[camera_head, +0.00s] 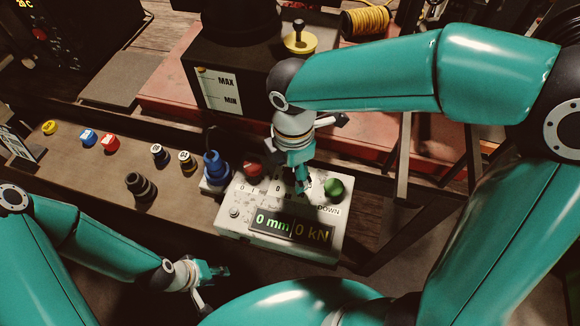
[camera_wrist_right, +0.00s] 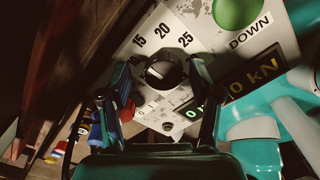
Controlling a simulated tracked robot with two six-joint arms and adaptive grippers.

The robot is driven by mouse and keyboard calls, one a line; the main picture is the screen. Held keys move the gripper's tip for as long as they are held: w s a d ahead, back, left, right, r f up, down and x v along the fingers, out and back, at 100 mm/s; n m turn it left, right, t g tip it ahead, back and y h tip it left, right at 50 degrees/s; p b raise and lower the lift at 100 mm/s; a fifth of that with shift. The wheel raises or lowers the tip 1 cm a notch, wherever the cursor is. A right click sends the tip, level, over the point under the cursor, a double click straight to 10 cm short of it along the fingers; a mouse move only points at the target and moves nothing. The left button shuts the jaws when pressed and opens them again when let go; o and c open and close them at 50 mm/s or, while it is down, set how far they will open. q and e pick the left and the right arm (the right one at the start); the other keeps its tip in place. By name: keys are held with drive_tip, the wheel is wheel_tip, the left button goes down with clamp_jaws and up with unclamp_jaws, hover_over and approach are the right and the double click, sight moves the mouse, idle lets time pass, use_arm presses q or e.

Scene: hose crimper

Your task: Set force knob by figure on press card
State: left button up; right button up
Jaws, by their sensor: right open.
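The force knob (camera_wrist_right: 165,71) is a dark round knob on the white control box (camera_head: 236,197); figures 15, 20 and 25 show beside it in the right wrist view. My right gripper (camera_head: 303,186) points down over the box and hides the knob in the head view. In the right wrist view its open fingers (camera_wrist_right: 162,80) stand on either side of the knob; contact cannot be told. The display (camera_head: 290,226) reads 0 mm and 0 kN. A white card (camera_head: 18,146) stands at the far left, its print unreadable. My left gripper (camera_head: 214,284) hangs low, away from the box.
A green DOWN button (camera_head: 333,188) and a red knob (camera_head: 253,170) flank the work spot on the box. A blue plug (camera_head: 214,168) stands close left. Several fittings and coloured caps (camera_head: 110,142) lie on the bench. A tank marked MAX and MIN (camera_head: 220,90) stands behind.

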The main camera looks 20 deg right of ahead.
sight(292, 172)
drive_tip(key=shift+r, duration=0.1)
wheel_tip(292, 172, up, 12)
idle(0.5)
drive_tip(key=shift+f, duration=0.2)
